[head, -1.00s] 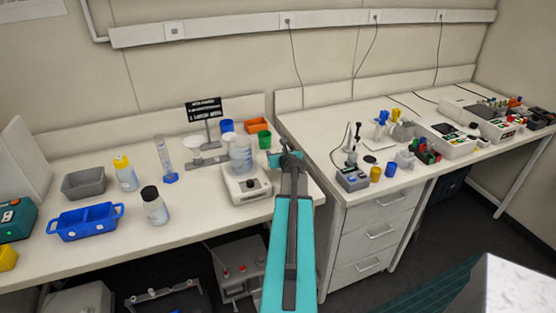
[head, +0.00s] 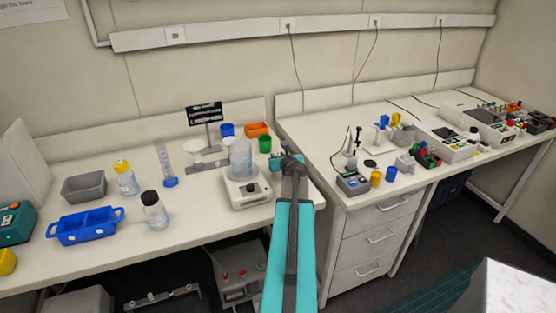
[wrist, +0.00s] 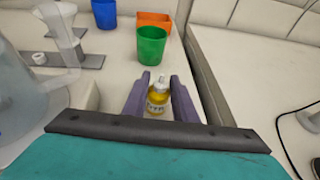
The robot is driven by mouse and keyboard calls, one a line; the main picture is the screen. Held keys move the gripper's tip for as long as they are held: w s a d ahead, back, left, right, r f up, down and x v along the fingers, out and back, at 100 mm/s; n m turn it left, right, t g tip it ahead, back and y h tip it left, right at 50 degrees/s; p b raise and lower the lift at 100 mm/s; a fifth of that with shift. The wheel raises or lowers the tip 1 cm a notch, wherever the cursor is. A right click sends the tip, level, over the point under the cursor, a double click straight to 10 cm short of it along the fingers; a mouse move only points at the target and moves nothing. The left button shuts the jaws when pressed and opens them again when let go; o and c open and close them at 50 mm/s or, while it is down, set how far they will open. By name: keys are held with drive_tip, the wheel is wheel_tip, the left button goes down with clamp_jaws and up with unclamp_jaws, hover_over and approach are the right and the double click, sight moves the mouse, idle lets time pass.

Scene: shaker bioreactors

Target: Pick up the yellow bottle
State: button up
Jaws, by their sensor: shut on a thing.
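In the wrist view a small yellow bottle (wrist: 157,100) with a pale top and a white label stands between the two purple-grey fingers of my gripper (wrist: 160,84). The fingers are shut on it, one on each side. In the head view my gripper (head: 284,161) is at the right end of the left bench, just right of the white stirrer. The yellow bottle cannot be made out there, and my arm covers part of that spot. I cannot tell whether the bottle touches the bench.
A white stirrer (head: 247,190) with a beaker (head: 241,158) stands close left of my gripper. A green cup (wrist: 151,45) and an orange tray (wrist: 153,19) are beyond it. A yellow-capped bottle (head: 125,178) and a blue tray (head: 87,226) are farther left.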

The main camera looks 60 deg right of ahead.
drive_tip(key=shift+r+b, duration=0.35)
drive_tip(key=shift+r, duration=4.4)
drive_tip(key=shift+s, duration=0.1)
